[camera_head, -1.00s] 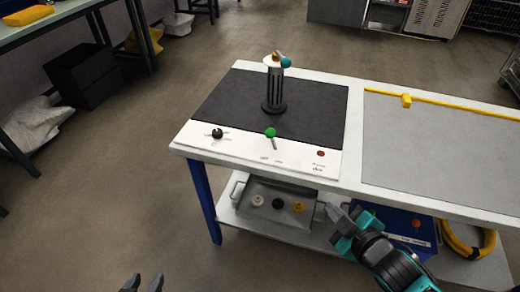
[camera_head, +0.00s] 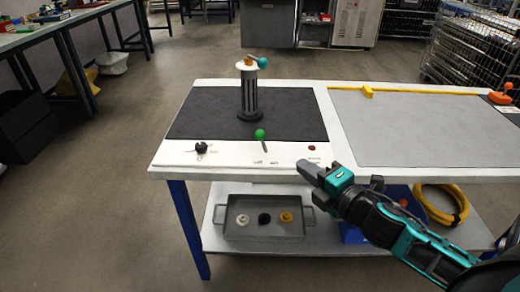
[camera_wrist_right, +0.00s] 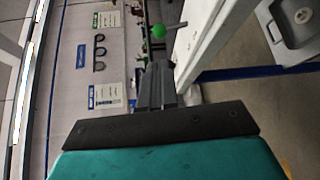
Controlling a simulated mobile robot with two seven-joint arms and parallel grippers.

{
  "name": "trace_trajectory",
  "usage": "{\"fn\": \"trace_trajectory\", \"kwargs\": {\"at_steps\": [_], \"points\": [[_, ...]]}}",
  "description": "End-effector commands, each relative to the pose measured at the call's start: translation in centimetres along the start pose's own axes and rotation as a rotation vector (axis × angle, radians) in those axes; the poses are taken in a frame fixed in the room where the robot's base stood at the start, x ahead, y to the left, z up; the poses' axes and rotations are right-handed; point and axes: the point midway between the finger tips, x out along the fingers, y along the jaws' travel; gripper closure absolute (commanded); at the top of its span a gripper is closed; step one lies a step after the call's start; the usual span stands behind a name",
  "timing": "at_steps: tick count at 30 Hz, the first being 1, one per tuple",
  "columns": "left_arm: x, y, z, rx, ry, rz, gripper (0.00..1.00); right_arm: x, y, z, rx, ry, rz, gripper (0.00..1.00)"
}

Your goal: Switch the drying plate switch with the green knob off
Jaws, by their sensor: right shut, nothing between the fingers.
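The green knob (camera_head: 260,134) tops a short metal lever on the white front strip of the drying plate (camera_head: 185,158). The lever leans slightly left in the head view. My right gripper (camera_head: 304,168) is shut and empty, in front of the strip and to the right of the knob, apart from it. In the right wrist view the green knob (camera_wrist_right: 158,31) shows beyond the tips of the shut fingers (camera_wrist_right: 158,66). My left gripper is out of view.
A grey tray (camera_head: 265,229) sits on the lower shelf. The bench's grey right half is mostly clear.

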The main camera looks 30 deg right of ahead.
Motion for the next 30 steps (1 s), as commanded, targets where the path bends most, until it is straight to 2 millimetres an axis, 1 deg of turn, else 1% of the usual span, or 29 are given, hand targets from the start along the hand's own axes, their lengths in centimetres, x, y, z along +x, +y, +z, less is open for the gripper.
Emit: {"fn": "trace_trajectory", "kwargs": {"at_steps": [5, 8, 16, 30], "points": [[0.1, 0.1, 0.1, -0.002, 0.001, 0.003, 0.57, 0.8, 0.2, 0.0, -0.014, 0.002, 0.007, 1.00], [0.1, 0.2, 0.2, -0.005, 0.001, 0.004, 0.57, 1.8, 0.2, 0.0, -0.013, 0.002, 0.008, 1.00], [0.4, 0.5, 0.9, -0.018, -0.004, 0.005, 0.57, 5.6, 0.2, 0.1, -0.012, 0.000, 0.007, 1.00], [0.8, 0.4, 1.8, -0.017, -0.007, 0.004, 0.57, 11.9, 0.1, 0.0, -0.011, 0.000, 0.005, 1.00]]}}
